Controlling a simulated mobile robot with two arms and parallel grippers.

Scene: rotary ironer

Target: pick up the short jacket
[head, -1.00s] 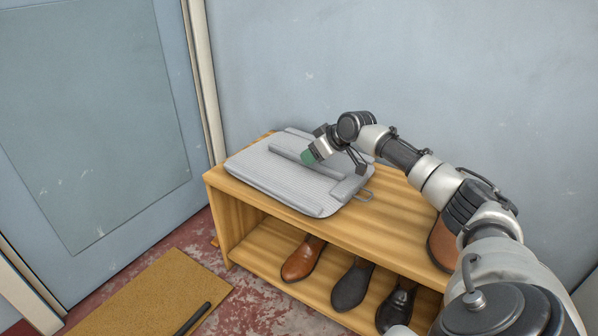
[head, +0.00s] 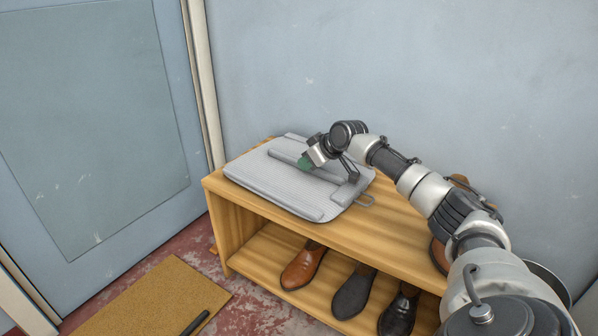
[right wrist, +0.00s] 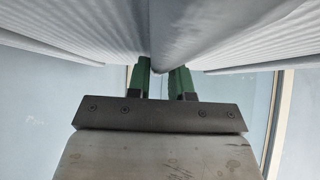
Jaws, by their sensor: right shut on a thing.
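The short jacket (head: 270,188) appears as a light grey, ribbed, folded garment lying flat on top of a wooden shoe bench (head: 345,228). A small loop shows at its right end. My right gripper (head: 304,164) is low over the raised middle fold of the jacket. In the right wrist view, the green fingertips (right wrist: 163,78) are shut on a fold of the jacket (right wrist: 185,35). The exact grip is partly hidden by the fingers. My left gripper is not in view.
Several shoes stand on the lower shelf, including a brown one (head: 303,266) and a dark grey one (head: 354,292). A tan mat (head: 150,297) with a dark rod (head: 195,323) lies on the red floor. A wall is behind and a door (head: 95,130) at the left.

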